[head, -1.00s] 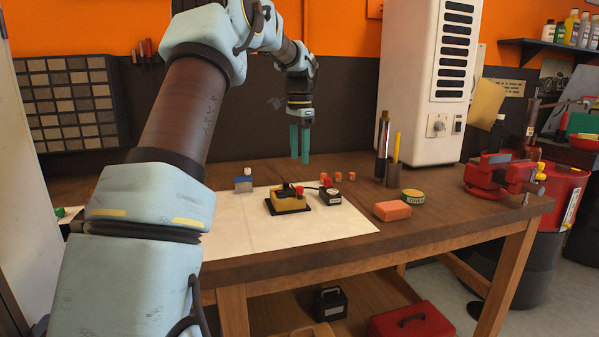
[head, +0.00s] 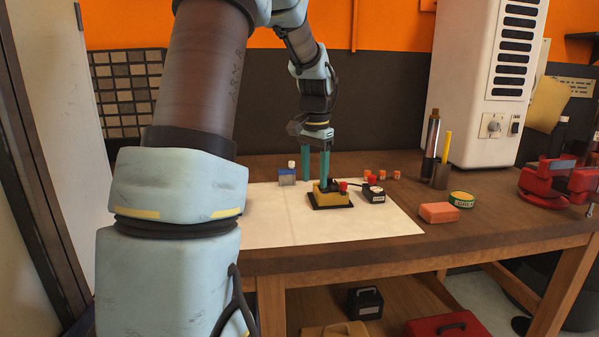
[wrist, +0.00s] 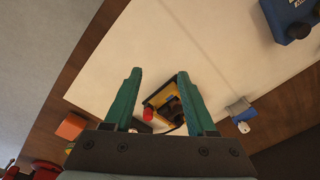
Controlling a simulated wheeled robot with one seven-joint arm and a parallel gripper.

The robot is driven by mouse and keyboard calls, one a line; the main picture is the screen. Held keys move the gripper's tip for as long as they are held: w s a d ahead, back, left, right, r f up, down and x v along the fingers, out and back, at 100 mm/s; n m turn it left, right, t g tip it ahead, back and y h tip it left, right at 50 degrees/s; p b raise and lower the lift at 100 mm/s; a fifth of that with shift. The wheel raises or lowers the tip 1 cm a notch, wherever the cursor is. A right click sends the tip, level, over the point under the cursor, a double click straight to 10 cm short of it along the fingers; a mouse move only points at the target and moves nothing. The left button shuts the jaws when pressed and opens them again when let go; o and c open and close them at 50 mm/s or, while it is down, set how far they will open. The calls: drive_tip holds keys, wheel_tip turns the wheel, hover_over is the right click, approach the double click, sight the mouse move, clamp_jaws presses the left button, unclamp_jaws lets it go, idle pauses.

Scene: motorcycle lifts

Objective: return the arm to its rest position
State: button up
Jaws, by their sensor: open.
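My arm (head: 190,85) reaches up from the lower left and bends over the workbench. My gripper (head: 315,180) hangs fingers-down above the bench, with two teal fingers apart and nothing between them. In the head view the fingers overlap the back of a yellow box (head: 324,197) with a red button. In the wrist view the open gripper (wrist: 159,75) shows the yellow box (wrist: 158,95) beyond and between its fingers, apart from them as far as I can tell.
A white sheet (head: 270,230) covers much of the wooden bench (head: 470,235). A small black box (head: 373,195), orange block (head: 438,213), round tin (head: 461,199), dark cylinders, white cabinet (head: 490,80) and red vise (head: 560,185) stand rightward. A blue device (wrist: 290,18) shows in the wrist view.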

drive_tip(key=s+a+f+n, duration=0.3)
drive_tip(key=s+a+f, duration=0.1)
drive_tip(key=s, duration=0.5)
drive_tip(key=s+a+f+n, duration=0.4)
drive_tip(key=s+a, duration=0.3)
drive_tip(key=s, duration=0.3)
drive_tip(key=shift+s+a+f+t, duration=0.15)
drive_tip(key=shift+f+t, duration=0.05)
drive_tip(key=shift+t, duration=0.2)
